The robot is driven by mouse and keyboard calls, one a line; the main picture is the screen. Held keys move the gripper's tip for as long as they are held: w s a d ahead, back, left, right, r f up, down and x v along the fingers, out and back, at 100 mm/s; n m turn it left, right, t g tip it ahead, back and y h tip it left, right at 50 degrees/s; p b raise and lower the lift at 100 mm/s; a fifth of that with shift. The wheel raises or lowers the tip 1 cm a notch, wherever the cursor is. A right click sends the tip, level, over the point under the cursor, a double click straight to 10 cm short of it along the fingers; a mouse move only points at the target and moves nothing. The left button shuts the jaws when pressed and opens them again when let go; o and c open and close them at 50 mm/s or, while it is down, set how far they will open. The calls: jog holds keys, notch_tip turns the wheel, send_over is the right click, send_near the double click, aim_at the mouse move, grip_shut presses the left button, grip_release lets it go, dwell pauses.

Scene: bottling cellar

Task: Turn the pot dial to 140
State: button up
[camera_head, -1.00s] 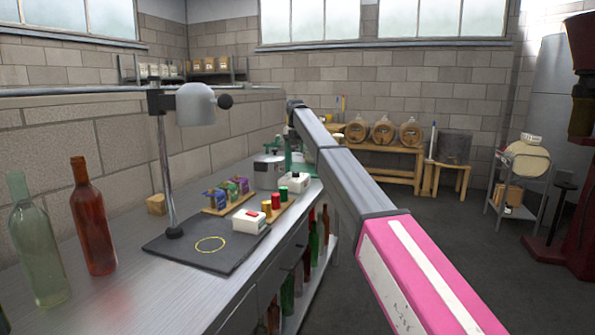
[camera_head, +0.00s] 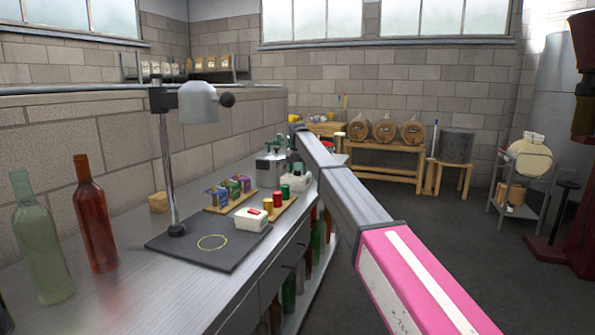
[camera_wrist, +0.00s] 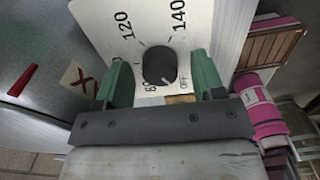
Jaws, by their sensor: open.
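The black pot dial (camera_wrist: 160,65) sits on a pale scale plate (camera_wrist: 110,30) in the wrist view. The plate reads 120 at upper left, 140 at upper right, and 80 and OFF below. I cannot tell clearly where the dial points. My gripper (camera_wrist: 161,72) is open, with one green finger on each side of the dial and a gap on both sides. In the head view, the grey pot (camera_head: 268,166) stands on the bench beside a white control box (camera_head: 296,182), with my gripper over this area; the dial is too small to make out there.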

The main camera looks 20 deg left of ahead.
jog(key=c, duration=0.9)
